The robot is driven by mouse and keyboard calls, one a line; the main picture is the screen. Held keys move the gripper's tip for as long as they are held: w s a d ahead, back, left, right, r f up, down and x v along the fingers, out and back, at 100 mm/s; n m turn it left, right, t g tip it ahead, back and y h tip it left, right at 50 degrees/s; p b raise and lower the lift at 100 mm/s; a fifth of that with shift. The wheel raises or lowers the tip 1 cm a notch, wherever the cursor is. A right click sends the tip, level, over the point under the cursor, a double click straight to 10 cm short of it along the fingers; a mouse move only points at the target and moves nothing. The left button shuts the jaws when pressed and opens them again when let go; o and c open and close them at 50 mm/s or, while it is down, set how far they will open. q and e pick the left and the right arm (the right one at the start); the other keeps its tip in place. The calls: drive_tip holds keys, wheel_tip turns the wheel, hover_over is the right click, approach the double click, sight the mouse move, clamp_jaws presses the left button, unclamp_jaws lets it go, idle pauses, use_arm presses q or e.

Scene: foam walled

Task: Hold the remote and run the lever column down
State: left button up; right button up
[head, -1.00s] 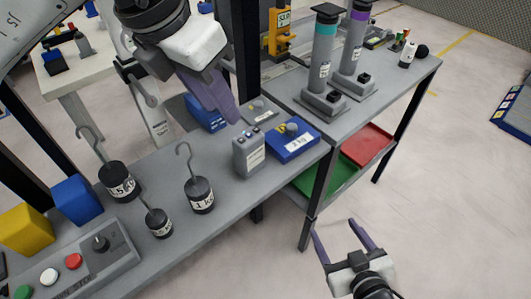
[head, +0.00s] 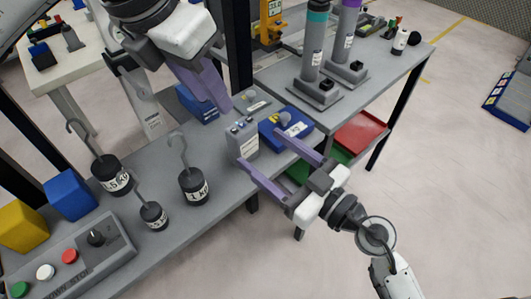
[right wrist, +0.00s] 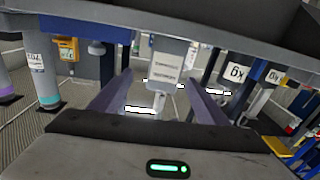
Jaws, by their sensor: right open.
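A small grey box with buttons on top and a white label, which looks like the remote (head: 242,142), stands upright on the grey bench. It also shows upside down in the right wrist view (right wrist: 160,78), between my right fingers. My right gripper (head: 264,148) is open, its purple fingers reaching toward the box from the front right. My left gripper (head: 222,105) hangs above the bench behind the box; its fingers overlap, so its opening is unclear. Two columns, one teal-banded (head: 313,45) and one purple-banded (head: 345,38), stand on the right bench; I cannot tell which is the lever column.
A blue box with a knob (head: 285,128) sits right behind the remote. Hooked weights (head: 194,185) stand left of it. A control panel (head: 75,262) and blue (head: 70,194) and yellow (head: 22,226) blocks are at the left. A red tray (head: 360,135) lies below the right bench.

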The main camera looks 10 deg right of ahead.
sight(230, 129)
drive_tip(key=shift+a+g, duration=0.3)
drive_tip(key=shift+a, duration=0.2)
drive_tip(key=shift+w+a, duration=0.25)
drive_tip(key=shift+w, duration=0.05)
drive_tip(key=x, duration=0.9)
drive_tip(key=shift+a, duration=0.1)
drive_tip(key=c, duration=1.2)
use_arm(q)
clamp_jaws()
